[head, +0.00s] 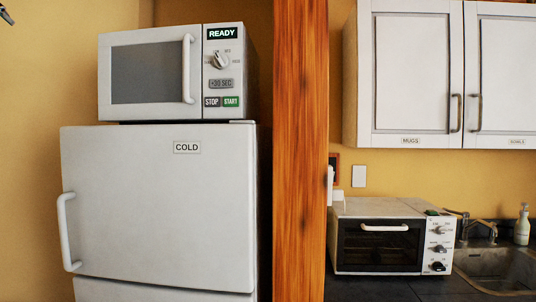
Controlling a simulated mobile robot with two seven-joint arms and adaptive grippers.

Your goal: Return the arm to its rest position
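Only a small dark tip shows at the top left corner of the head view, and it looks like part of my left gripper (6,15). The rest of that gripper and its arm are outside the picture. I cannot tell whether it is open or shut, or whether it holds anything. It appears in the picture to the left of the microwave, apart from it. My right gripper and arm are not in view.
A white microwave (150,75) reading READY stands on a closed fridge (160,220) labelled COLD. A wooden post (301,150) divides the view. Right of it are a closed toaster oven (380,243), a sink (497,268), a soap bottle (522,226) and closed wall cabinets (411,70).

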